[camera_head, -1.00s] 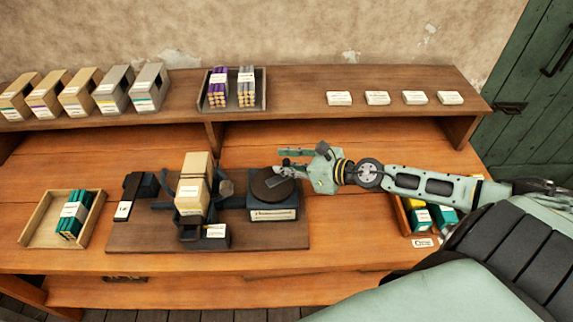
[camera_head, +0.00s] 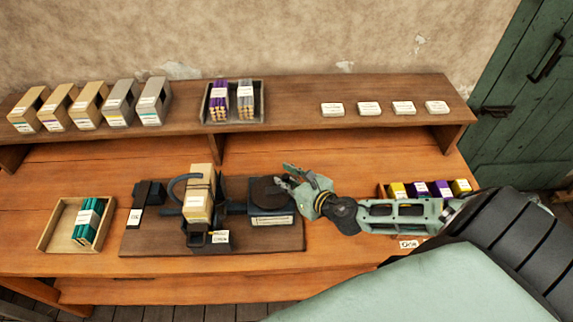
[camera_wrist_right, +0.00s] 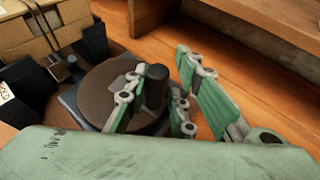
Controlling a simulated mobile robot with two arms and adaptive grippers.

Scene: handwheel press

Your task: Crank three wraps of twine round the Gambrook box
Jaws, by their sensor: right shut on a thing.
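The tan box (camera_head: 199,200) stands upright in the dark press, left of the wheel. Thin dark strands cross the box in the wrist view (camera_wrist_right: 46,32); I cannot count wraps. A dark curved arm (camera_head: 178,186) sits at the box's left side. The brown round handwheel (camera_head: 268,190) lies flat on a dark labelled block right of the box; it also shows in the wrist view (camera_wrist_right: 95,95). My right gripper (camera_head: 284,177) is at the wheel's right edge, its fingers shut on the upright dark knob (camera_wrist_right: 154,88). My left gripper is not in view.
A wooden tray (camera_head: 45,236) with green bundles stands at the left. A tray (camera_head: 380,190) with yellow and purple packs is partly behind my right arm. The back shelf (camera_head: 290,118) holds several boxes, a tray of bundles and white cards. Clear table lies behind the wheel.

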